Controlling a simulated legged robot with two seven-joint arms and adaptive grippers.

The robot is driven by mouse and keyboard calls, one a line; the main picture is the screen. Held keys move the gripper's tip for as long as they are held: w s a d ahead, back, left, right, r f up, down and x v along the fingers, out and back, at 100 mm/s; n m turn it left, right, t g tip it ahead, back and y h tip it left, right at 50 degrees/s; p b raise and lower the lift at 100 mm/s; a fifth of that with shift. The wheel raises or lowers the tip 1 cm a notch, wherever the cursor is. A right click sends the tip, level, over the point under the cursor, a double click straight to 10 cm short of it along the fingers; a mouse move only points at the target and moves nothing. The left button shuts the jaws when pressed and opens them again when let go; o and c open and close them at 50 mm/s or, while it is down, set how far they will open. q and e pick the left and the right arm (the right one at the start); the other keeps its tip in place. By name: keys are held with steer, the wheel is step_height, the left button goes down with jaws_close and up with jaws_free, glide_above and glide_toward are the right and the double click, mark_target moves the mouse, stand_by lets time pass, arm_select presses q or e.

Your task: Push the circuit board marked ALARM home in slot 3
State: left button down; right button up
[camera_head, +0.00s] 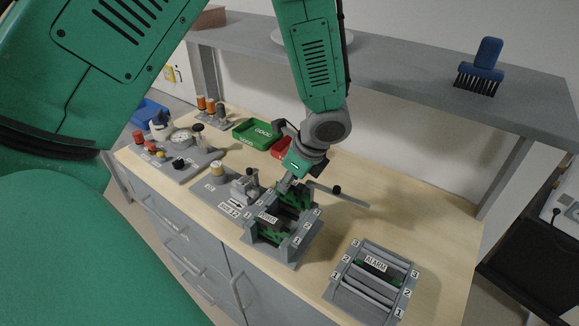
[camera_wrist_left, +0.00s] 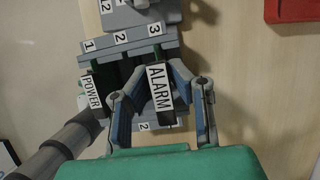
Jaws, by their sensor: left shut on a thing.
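My left gripper (camera_head: 287,186) reaches down over the grey slotted rack (camera_head: 278,254). In the left wrist view the gripper (camera_wrist_left: 161,78) is shut on the ALARM board (camera_wrist_left: 160,88), a dark board with a white label, one finger on each side. The board is in line with the slot label 3 (camera_wrist_left: 155,29) of the rack. How deep it sits cannot be told. A POWER board (camera_wrist_left: 91,92) stands beside it under label 1. In the head view the gripper partly hides the rack's far side. My right gripper is not in view.
A second rack (camera_head: 352,298), at the right, holds a board also labelled ALARM (camera_head: 376,264). A green tray (camera_head: 252,132) and red tray (camera_head: 281,148) lie behind the gripper. A grey bar with a black knob (camera_head: 337,190) is close right. A shelf (camera_head: 400,68) runs above.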

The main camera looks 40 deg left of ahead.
mark_target(288, 204)
arm_select(q)
steer(key=shift+f, duration=0.25)
stand_by(0.4)
steer(key=shift+f, duration=0.4)
steer(key=shift+f+b, duration=0.7)
steer(key=shift+f, duration=0.35)
stand_by(0.9)
steer(key=c, duration=1.4)
jaws_free()
steer(key=shift+r, duration=0.15)
step_height(288, 204, up, 7)
steer(key=p, duration=0.7)
steer(key=shift+p, duration=0.3)
